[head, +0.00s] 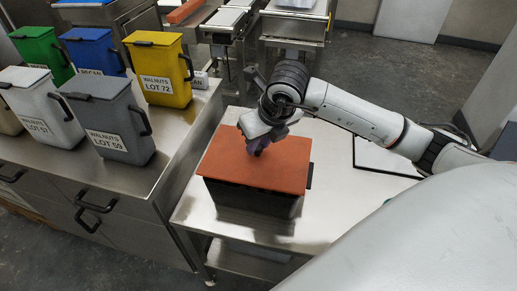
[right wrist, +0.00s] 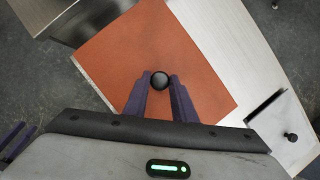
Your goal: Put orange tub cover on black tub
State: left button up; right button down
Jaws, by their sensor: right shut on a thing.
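The orange tub cover (head: 245,165) lies over the top of the black tub (head: 250,197) on the steel table. It looks level; I cannot tell whether it is fully seated. My right gripper (head: 258,147) is above the cover, shut on its black knob. In the right wrist view, the purple fingers (right wrist: 160,95) close on the knob (right wrist: 160,80) over the orange cover (right wrist: 180,55). The knob is hidden by the gripper in the head view.
A counter at left holds several lidded bins, including a yellow bin (head: 157,75), a dark grey bin (head: 105,125) and a green bin (head: 40,50). A black-edged white panel (head: 375,158) lies on the steel table (head: 330,195) to the right.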

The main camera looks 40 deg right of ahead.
jog(key=shift+f, duration=1.45)
jog(key=c, duration=1.5)
grip_release()
jog(key=shift+o, duration=0.2)
jog(key=shift+r, duration=0.55)
jog(key=v, duration=1.1)
jog(key=shift+s+r, duration=0.15)
jog(key=shift+r, duration=0.05)
